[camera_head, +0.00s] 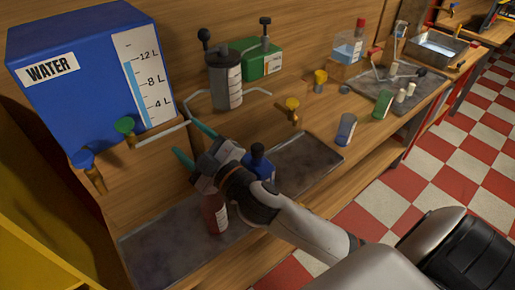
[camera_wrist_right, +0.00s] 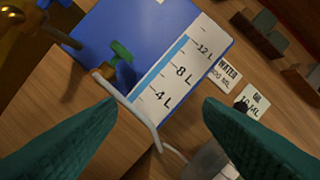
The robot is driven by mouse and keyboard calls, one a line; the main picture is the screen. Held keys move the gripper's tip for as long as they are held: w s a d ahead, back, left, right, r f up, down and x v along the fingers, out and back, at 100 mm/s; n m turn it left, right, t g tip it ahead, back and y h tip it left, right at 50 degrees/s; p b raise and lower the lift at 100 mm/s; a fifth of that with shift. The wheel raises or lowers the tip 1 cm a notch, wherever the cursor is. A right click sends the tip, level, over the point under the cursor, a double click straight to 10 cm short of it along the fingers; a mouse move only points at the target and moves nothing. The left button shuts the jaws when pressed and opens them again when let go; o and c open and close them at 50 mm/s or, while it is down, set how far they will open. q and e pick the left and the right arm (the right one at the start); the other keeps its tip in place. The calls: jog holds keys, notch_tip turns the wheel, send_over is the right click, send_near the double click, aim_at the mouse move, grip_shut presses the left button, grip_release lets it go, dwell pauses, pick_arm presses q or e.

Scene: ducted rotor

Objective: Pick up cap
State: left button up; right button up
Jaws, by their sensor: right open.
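No part stands out clearly as the cap, so I cannot tell which thing it is. My right gripper (camera_head: 184,137) is open, with teal fingers and nothing seen between them. It is above the bench, in front of the blue water tank (camera_head: 75,65). In the right wrist view, the open fingers (camera_wrist_right: 160,100) frame the tank's level scale (camera_wrist_right: 178,75) and a grey pipe. A red bottle (camera_head: 214,213) stands below the gripper, its top hidden by the gripper. A blue container with a dark knob (camera_head: 262,170) is just behind the wrist. My left gripper is out of view.
Dark trays (camera_head: 310,155) lie along the wooden bench. A grey canister (camera_head: 225,80), a green box (camera_head: 262,60) and a yellow tap (camera_head: 292,104) stand at the back. A blue-grey cup (camera_head: 346,130) and a green cup (camera_head: 383,103) are to the right.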

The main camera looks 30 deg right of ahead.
jog(key=a+r+n+g+y, duration=0.2)
jog(key=a+r+n+y, duration=0.55)
jog(key=n+y, duration=0.4)
jog(key=n+g+h, duration=1.6)
jog(key=n, duration=0.1)
send_near(258, 146)
notch_tip(258, 146, down, 3)
jog(key=shift+s+d+f+m+y+p, duration=0.15)
jog(key=shift+m+y+p, duration=0.1)
jog(key=shift+p, duration=1)
jog(key=shift+f+p, duration=0.4)
jog(key=shift+p, duration=0.05)
jog(key=f+p, duration=0.1)
jog(key=f, duration=0.1)
jog(key=w+f+p, duration=0.1)
jog(key=shift+f, duration=0.8)
jog(key=c, duration=1.1)
